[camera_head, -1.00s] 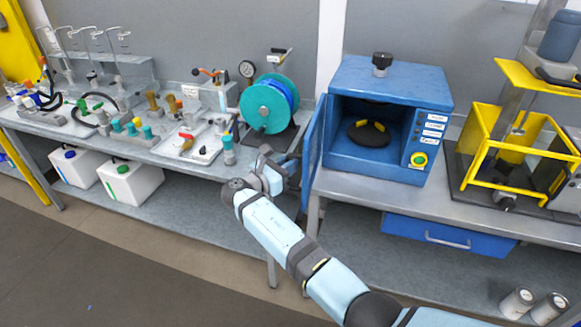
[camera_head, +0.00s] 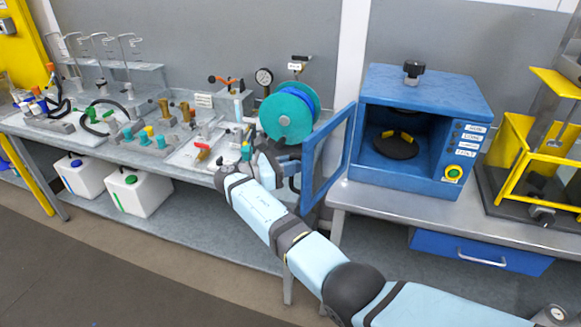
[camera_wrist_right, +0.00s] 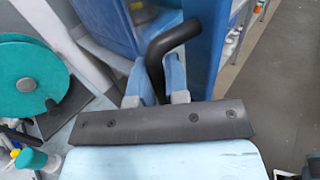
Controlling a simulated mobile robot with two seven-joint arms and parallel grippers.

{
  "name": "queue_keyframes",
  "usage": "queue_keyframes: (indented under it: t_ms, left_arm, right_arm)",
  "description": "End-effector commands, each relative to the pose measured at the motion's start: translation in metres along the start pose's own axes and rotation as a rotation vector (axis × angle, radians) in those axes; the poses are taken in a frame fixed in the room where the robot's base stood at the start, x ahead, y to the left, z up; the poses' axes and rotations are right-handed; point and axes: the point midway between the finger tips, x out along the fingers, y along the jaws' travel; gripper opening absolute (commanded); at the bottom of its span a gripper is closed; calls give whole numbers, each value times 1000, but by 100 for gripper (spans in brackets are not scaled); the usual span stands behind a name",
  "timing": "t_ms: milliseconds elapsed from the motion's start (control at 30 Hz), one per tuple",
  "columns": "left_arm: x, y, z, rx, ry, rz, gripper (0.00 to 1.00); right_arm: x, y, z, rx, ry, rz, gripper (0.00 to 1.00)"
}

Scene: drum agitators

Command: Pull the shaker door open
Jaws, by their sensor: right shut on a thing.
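The blue shaker (camera_head: 425,130) stands on the right bench with its front open, showing a dark round plate (camera_head: 395,145) inside. Its blue framed door (camera_head: 325,160) is swung out on the left side of the body. My right gripper (camera_head: 290,165) is at the outer edge of the door. In the right wrist view the black bent door handle (camera_wrist_right: 168,45) runs down between the fingers of my right gripper (camera_wrist_right: 160,90), which is shut on it. The fingertips are partly hidden in the head view. My left gripper is not in view.
A teal reel (camera_head: 288,113) stands on the left bench close behind my right gripper. Valves and small fittings (camera_head: 150,135) cover that bench. A yellow frame (camera_head: 510,150) stands right of the shaker. White canisters (camera_head: 135,192) sit on the lower shelf.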

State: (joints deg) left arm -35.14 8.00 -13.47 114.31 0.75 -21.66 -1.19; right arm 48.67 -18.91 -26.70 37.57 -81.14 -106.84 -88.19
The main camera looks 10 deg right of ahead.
Motion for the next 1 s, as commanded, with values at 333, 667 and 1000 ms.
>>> queue_keyframes:
  t_ms: [333,667,1000]
  left_arm:
    - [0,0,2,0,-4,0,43]
    - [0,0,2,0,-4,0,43]
    - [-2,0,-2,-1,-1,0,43]
  right_arm:
    - [1,0,0,-3,-1,-4,0]
    - [1,0,0,-2,0,-3,39]
    - [5,0,0,-1,0,-4,39]
